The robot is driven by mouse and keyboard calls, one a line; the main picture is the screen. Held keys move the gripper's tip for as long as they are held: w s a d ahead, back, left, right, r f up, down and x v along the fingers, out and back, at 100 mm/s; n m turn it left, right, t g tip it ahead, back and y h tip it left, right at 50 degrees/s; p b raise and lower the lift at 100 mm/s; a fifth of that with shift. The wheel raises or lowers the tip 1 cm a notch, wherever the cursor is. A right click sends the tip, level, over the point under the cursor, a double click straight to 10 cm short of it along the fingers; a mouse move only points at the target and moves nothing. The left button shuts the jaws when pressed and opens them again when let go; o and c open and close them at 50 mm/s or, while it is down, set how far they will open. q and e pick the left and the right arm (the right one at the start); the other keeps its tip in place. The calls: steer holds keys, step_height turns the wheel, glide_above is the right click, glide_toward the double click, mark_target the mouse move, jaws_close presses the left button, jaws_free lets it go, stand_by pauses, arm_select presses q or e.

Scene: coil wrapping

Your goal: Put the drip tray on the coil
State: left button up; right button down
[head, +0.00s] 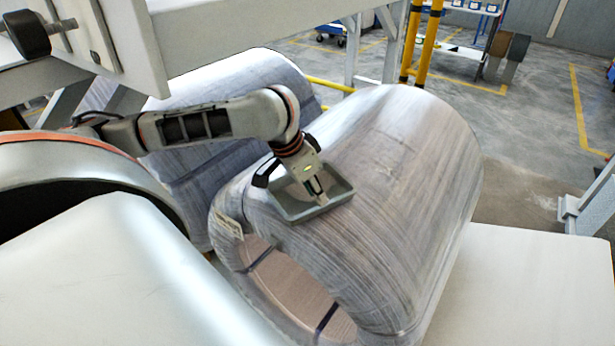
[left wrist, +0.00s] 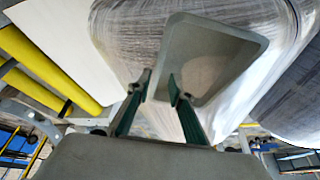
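The drip tray (head: 335,193) is a shallow grey rectangular tray with raised walls. In the head view it is at the upper near end of the wrapped coil (head: 405,150), tilted with the curved surface. I cannot tell if its whole underside touches the coil. My left gripper (head: 313,187) reaches down onto the tray. In the left wrist view, the tray (left wrist: 232,52) shows its hollow, and the left gripper's fingertips (left wrist: 160,78) sit either side of one wall, seemingly closed on it. The coil (left wrist: 130,35) lies behind it. My right gripper is not in view.
A second wrapped coil (head: 235,80) stands behind my left arm. A white platform (head: 535,285) lies right of the main coil. Yellow posts (head: 425,40) and a grey frame beam stand behind. The floor at the back right is open.

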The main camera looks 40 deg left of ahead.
arm_select(q)
steer(key=v, duration=0.7)
steer(key=shift+r, duration=0.25)
steer(key=shift+s, duration=0.15)
